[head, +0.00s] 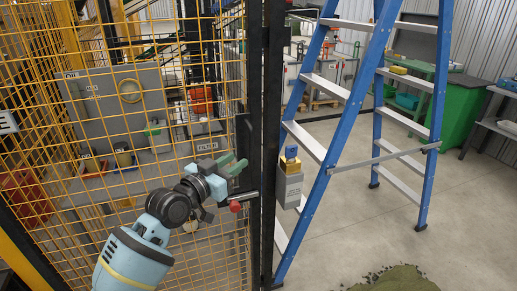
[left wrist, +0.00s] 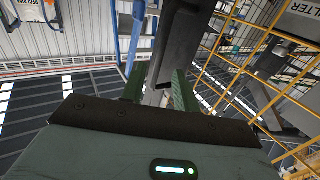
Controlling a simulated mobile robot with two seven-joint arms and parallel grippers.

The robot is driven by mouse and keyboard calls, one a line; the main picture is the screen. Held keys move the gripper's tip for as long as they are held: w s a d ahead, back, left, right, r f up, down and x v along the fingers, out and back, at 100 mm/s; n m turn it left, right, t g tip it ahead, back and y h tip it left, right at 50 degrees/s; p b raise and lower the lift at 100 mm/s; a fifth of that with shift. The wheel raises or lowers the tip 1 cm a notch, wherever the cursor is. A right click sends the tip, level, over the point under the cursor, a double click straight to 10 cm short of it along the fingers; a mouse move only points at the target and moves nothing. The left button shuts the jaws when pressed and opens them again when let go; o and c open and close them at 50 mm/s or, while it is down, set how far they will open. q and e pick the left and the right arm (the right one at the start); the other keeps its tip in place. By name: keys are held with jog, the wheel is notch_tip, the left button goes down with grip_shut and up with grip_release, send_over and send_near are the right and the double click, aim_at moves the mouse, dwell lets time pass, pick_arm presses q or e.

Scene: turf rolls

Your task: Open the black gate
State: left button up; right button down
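The black gate's dark upright post (head: 268,120) stands in the middle of the head view, beside yellow wire mesh. A short handle with a red end (head: 236,206) sticks out to the left of the post at mid height. My left gripper (head: 234,166) is just left of the post and slightly above the handle. In the left wrist view its two green fingers (left wrist: 158,90) are apart. A dark upright piece with a grey lower part (left wrist: 155,88) shows between and beyond them; I cannot tell whether they touch it. My right gripper is not in view.
A blue stepladder (head: 345,120) stands right of the post. A grey box with a yellow and blue top (head: 289,185) is on the post's right side. A green patch (head: 395,280) lies on the floor. A grey cabinet (head: 115,110) is behind the mesh. Open concrete floor is at the right.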

aim_at(250, 152)
pick_arm(q)
jog(key=shift+d, duration=0.15)
jog(key=shift+b+x, duration=0.3)
jog(key=shift+x, duration=3.5)
grip_shut()
